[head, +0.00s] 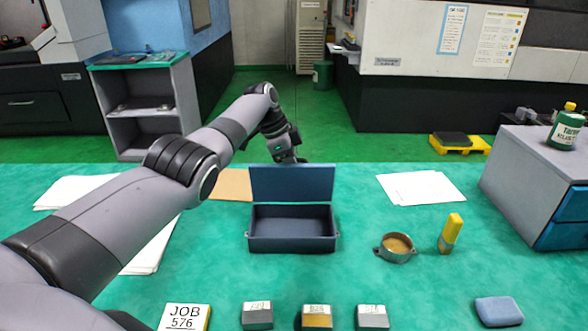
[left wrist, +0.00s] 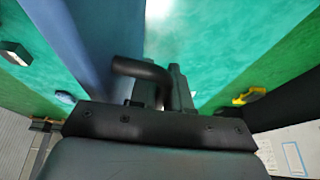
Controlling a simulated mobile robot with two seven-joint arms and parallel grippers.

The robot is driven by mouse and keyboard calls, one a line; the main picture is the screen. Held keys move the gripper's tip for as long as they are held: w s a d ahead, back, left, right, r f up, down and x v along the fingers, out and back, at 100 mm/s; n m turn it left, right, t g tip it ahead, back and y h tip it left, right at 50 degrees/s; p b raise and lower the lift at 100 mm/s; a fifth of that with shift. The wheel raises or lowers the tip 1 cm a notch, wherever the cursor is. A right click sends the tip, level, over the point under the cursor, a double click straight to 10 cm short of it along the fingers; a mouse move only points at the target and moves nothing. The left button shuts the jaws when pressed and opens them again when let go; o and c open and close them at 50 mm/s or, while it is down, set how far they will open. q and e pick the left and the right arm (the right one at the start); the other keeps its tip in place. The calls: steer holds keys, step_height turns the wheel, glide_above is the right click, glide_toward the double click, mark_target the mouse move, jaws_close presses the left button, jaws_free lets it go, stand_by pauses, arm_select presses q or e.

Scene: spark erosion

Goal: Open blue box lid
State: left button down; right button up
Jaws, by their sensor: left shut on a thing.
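The blue box (head: 292,243) sits on the green table, open and empty, with its front facing me. Its lid (head: 292,184) stands roughly upright at the back edge of the box. My left gripper (head: 296,158) reaches over from the left and is at the lid's top edge, partly hidden behind it. It is shut on the lid. In the left wrist view, the lid shows as a blue band (left wrist: 88,42) beside the dark gripper (left wrist: 155,85); the contact itself is hard to make out. My right gripper is not in view.
Several small blocks and a JOB 576 card (head: 184,317) line the front. Papers (head: 420,188) lie at back right. A grey drawer cabinet (head: 535,170) stands far right.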

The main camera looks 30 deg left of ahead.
arm_select(q)
steer(key=shift+f, duration=0.1)
stand_by(0.3)
steer(key=c, duration=1.4)
jaws_free()
steer(key=shift+c, duration=0.2)
steer(key=shift+v, duration=3.6)
steer(key=shift+w, duration=0.1)
